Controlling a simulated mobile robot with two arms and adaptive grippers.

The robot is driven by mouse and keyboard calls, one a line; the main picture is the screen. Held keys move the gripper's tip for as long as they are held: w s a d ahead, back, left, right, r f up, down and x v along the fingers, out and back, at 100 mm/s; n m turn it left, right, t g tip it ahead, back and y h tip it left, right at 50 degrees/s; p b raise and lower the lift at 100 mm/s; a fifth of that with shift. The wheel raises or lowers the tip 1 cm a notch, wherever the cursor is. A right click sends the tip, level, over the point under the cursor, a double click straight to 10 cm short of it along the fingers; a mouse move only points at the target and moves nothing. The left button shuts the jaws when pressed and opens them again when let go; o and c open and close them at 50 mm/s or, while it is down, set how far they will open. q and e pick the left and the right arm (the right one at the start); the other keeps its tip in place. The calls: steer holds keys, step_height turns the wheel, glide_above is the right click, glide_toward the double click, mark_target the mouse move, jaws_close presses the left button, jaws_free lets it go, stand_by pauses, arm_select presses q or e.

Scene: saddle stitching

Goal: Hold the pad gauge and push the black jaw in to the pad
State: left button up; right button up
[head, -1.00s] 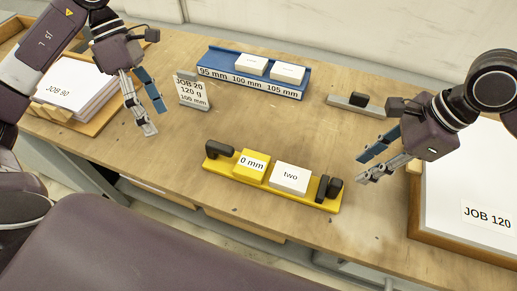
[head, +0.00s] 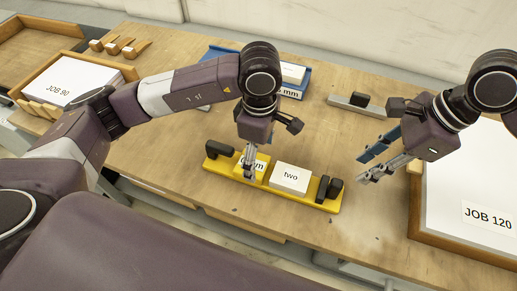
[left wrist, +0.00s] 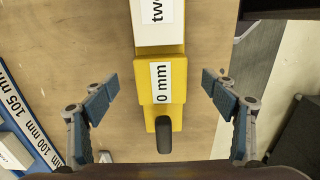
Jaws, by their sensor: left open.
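The yellow pad gauge (head: 228,172) lies on the bench at the front middle. It bears a yellow block labelled 0 mm (left wrist: 163,82), a white pad labelled "two" (head: 291,177) and a black jaw (head: 334,188) at its right end. A black post (head: 219,148) stands at its left end. A small gap seems to lie between pad and jaw. My left gripper (head: 249,175) is above the 0 mm block; in the left wrist view its open fingers (left wrist: 160,105) are on both sides of the gauge, apart from it. My right gripper (head: 367,170) hovers right of the jaw, its fingers apart.
A blue rack (head: 291,92) with white pads stands behind, partly hidden by my left arm. A grey gauge with a black block (head: 358,100) lies at the back right. A JOB 120 tray (head: 415,215) stands at the right, a JOB 90 tray (head: 134,76) at the left.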

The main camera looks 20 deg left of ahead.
mark_target(259, 165)
arm_select(q)
step_height(259, 165, down, 6)
steer(key=shift+r, duration=0.1)
steer(key=shift+c, duration=0.2)
steer(key=c, duration=1.8)
steer(key=shift+o, duration=0.2)
arm_select(e)
jaws_close()
steer(key=shift+m+t+y, duration=0.3)
steer(key=shift+m+y, duration=0.5)
steer(key=shift+y, duration=0.1)
steer(key=f, duration=0.3)
steer(key=d+f, duration=0.1)
steer(key=f, duration=0.3)
steer(key=d+f, duration=0.1)
steer(key=f, duration=0.3)
steer(key=shift+s+f, duration=0.1)
steer(key=shift+s, duration=0.2)
